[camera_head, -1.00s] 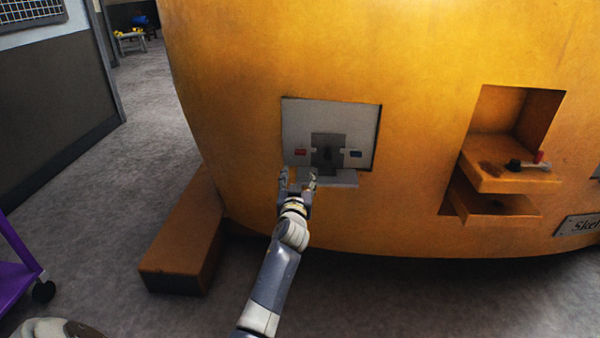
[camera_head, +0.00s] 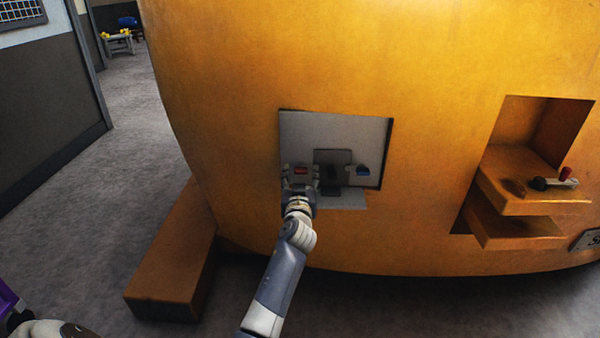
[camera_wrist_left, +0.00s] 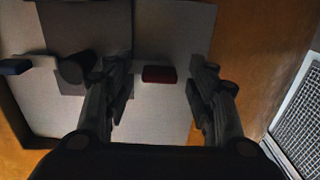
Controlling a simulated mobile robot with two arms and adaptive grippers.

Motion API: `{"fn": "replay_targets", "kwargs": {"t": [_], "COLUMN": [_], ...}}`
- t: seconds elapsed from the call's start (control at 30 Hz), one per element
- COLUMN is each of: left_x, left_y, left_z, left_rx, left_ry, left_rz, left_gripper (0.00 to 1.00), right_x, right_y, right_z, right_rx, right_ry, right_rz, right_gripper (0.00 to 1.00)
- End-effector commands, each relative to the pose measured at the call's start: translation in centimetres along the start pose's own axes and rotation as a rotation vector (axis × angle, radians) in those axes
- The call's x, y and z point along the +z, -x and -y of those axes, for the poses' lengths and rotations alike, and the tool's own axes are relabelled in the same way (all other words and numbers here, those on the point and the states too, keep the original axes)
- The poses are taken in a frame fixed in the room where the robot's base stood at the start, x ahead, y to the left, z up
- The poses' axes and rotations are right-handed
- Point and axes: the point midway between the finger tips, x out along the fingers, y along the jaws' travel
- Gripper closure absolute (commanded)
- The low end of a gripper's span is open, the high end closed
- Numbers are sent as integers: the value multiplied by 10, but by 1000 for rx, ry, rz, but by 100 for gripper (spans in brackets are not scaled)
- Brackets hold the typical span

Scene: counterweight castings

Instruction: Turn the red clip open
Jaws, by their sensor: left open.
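The red clip (camera_head: 301,170) is a small red block on the grey panel (camera_head: 350,128) recessed in the orange casting. My left gripper (camera_head: 301,177) is open, with its fingers on either side of the clip in the head view. In the left wrist view the clip (camera_wrist_left: 159,75) lies between the two open fingers (camera_wrist_left: 157,98), apart from both and beyond their tips. A blue clip (camera_head: 362,169) sits to the right on the same panel, past a dark central block (camera_head: 332,172). My right gripper is not in view.
A grey ledge (camera_head: 345,200) juts out under the panel. To the right is a recess with orange shelves (camera_head: 525,200) and a red-knobbed lever (camera_head: 565,175). A long orange block (camera_head: 175,265) lies on the floor at left. Open grey floor (camera_head: 100,200) is beyond it.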

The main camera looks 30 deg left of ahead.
Motion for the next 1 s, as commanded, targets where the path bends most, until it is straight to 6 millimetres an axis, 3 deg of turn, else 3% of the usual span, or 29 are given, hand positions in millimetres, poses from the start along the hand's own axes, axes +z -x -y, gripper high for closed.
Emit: {"fn": "replay_targets", "kwargs": {"t": [0.2, 0.27, 0.4, 0.77, 1.0], "left_x": [0, 0, 0, 0, -1], "left_y": [0, 0, 0, 0, 0], "left_z": [0, 0, 0, 0, 0], "left_rx": [0, 0, 1, 1, 1], "left_ry": [0, 0, 0, -27, -147], "left_rz": [0, 0, 0, 0, -1], "left_gripper": [48, 60, 91, 92, 92], "right_x": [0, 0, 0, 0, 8], "right_y": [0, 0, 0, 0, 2], "right_z": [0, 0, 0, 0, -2], "right_rx": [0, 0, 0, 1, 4], "right_ry": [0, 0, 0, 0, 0], "right_rz": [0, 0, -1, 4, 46], "right_gripper": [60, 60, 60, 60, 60]}}
